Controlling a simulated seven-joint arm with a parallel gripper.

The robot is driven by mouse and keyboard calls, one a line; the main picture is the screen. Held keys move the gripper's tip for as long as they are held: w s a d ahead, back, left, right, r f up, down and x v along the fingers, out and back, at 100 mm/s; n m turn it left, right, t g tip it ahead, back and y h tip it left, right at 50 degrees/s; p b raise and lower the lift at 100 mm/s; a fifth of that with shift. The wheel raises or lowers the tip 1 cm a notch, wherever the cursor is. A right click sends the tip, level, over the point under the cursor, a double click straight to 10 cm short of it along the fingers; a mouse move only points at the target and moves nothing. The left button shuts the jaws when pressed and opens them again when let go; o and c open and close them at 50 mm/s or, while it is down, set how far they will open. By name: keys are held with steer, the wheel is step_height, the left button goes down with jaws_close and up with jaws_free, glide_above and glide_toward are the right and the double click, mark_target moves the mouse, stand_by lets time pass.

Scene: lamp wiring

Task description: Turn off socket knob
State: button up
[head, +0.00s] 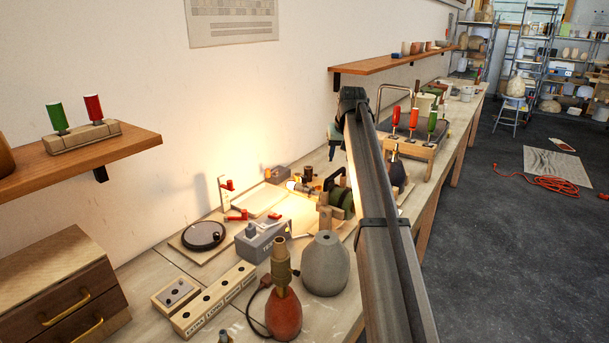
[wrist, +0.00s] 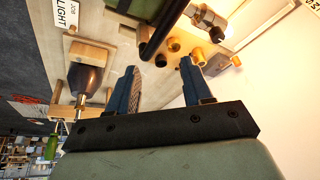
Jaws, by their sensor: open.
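My gripper (head: 335,143) is open and empty, raised above the back of the workbench. In the wrist view its two blue fingers stand apart (wrist: 158,82), with bare wood between them. A red lamp base with a brass socket (head: 281,265) stands upright at the front of the bench, well apart from my gripper. A dark lamp body (wrist: 85,78) with a brass end lies beyond the fingers, near the JOB LIGHT label (wrist: 67,12). I cannot make out the socket knob.
A grey lamp body (head: 325,265) and a grey tester box (head: 263,242) crowd the front. A round black plate (head: 204,235) lies at left. Small brass and dark parts (wrist: 173,46) sit near the fingertips. A rack of screwdrivers (head: 413,145) stands at right.

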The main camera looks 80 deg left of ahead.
steer(key=n, duration=0.1)
glide_toward(304, 176)
steer(key=v, duration=0.5)
steer(key=x, duration=1.3)
steer(key=shift+s+d+f, duration=0.1)
steer(key=shift+f, duration=0.15)
jaws_close()
